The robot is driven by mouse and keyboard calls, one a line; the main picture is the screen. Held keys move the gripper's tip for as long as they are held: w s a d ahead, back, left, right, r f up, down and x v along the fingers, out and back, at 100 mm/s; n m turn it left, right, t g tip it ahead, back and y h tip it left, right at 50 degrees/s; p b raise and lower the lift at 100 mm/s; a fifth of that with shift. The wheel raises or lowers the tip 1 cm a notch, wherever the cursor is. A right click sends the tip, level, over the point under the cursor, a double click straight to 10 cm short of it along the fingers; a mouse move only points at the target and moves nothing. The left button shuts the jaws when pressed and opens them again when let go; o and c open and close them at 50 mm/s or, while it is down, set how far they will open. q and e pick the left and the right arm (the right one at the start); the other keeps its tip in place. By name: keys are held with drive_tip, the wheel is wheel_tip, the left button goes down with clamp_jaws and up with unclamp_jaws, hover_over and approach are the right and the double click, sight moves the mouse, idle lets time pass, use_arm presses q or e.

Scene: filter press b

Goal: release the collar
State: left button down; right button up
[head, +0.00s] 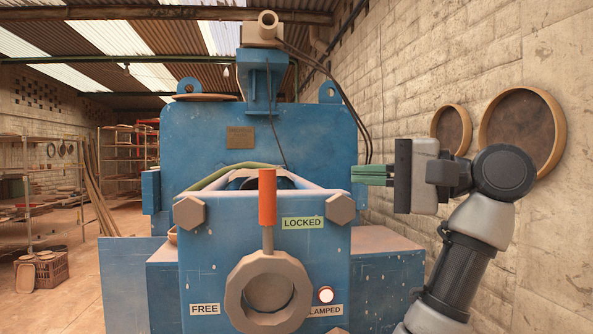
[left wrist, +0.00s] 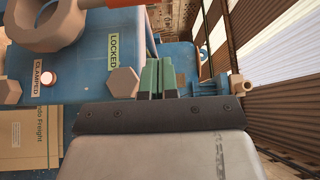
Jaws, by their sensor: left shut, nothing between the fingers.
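The collar (head: 268,290) is a grey many-sided ring on the front of the blue press. Its orange handle (head: 267,197) stands upright, with its upper part left of the LOCKED label (head: 302,223). The FREE label (head: 205,309) is low on the left. My left gripper (head: 354,175) comes in from the right, its green fingers shut and empty, right of the handle and apart from it. In the left wrist view the fingers (left wrist: 157,80) are together, with the collar (left wrist: 45,22) and part of the handle (left wrist: 100,3) at the top left. My right gripper is not in view.
A white lamp (head: 326,295) sits beside the partly hidden CLAMPED label. Large hex bolts (head: 340,208) stick out at the panel's corners. A brick wall with round sieves (head: 522,130) is on the right. A cardboard box (left wrist: 28,138) shows in the left wrist view.

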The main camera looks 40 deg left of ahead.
use_arm(q)
drive_tip(key=s+a+p, duration=0.2)
drive_tip(key=s+a, duration=0.3)
drive_tip(key=a, duration=0.3)
drive_tip(key=shift+s+a+p, duration=0.3)
drive_tip(key=shift+p, duration=0.05)
drive_tip(key=shift+a, duration=0.1)
